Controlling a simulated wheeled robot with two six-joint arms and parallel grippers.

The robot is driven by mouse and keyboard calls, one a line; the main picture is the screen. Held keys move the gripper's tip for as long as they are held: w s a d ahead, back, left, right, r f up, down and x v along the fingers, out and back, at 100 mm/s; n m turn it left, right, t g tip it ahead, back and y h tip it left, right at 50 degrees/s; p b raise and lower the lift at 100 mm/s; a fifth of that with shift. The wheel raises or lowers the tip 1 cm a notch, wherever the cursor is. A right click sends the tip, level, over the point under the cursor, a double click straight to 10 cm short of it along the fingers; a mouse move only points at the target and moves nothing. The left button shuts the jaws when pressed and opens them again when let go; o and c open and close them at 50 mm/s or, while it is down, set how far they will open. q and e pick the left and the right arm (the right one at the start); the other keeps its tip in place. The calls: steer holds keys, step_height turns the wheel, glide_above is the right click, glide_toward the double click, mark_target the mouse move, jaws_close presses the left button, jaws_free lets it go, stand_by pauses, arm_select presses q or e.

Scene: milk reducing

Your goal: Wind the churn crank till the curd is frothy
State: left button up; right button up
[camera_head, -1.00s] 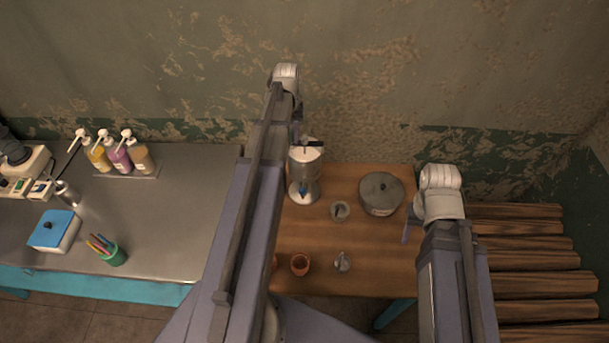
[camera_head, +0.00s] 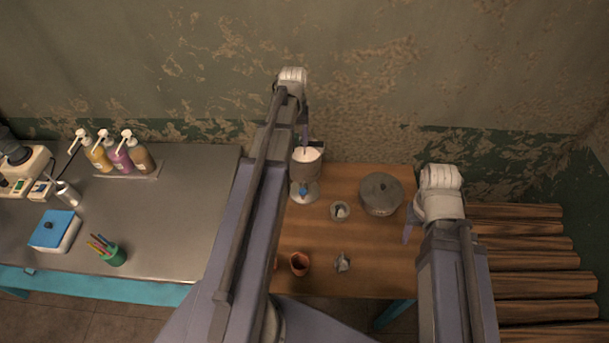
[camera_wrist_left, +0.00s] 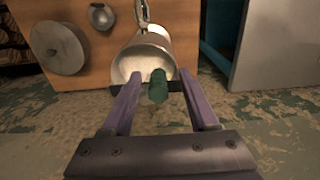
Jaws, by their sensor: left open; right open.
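The metal churn (camera_head: 304,174) stands at the back left of the wooden table, with white curd (camera_head: 307,154) showing in its open top. In the left wrist view the churn (camera_wrist_left: 158,40) shows with its pale curd (camera_wrist_left: 140,66) and a dark crank bar across the rim. The green crank handle (camera_wrist_left: 157,86) lies between the two purple fingers of my left gripper (camera_wrist_left: 160,84), which are apart and not closed on it. In the head view my left gripper (camera_head: 305,143) is over the churn's back edge. My right gripper (camera_head: 408,230) is open and empty at the table's right edge.
A lidded grey pot (camera_head: 380,194) and a small metal cup (camera_head: 340,211) stand right of the churn. A terracotta cup (camera_head: 299,264) and a small metal item (camera_head: 342,262) are near the front edge. A steel counter (camera_head: 180,220) lies left; wooden slats (camera_head: 530,260) lie right.

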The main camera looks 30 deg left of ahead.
arm_select(q)
steer(key=shift+r+p, duration=4.35)
steer(key=shift+r, duration=0.2)
steer(key=shift+f, duration=0.15)
steer(key=s+d+f+m+b, duration=0.3)
steer(key=d+f+b, duration=0.4)
steer(key=d, duration=0.3)
steer(key=s+d+f+m+b, duration=0.3)
steer(key=s+d+f+b, duration=0.3)
steer(key=d, duration=0.4)
steer(key=s+d+f+m+y+b, duration=0.1)
steer(key=s+d+f+m+b, duration=0.2)
steer(key=s+d+f+b, duration=0.2)
steer(key=d+f+b, duration=0.3)
steer(key=d, duration=0.2)
steer(key=shift+s+d+b, duration=0.25)
steer(key=shift+b, duration=0.05)
steer(key=shift+f, duration=0.1)
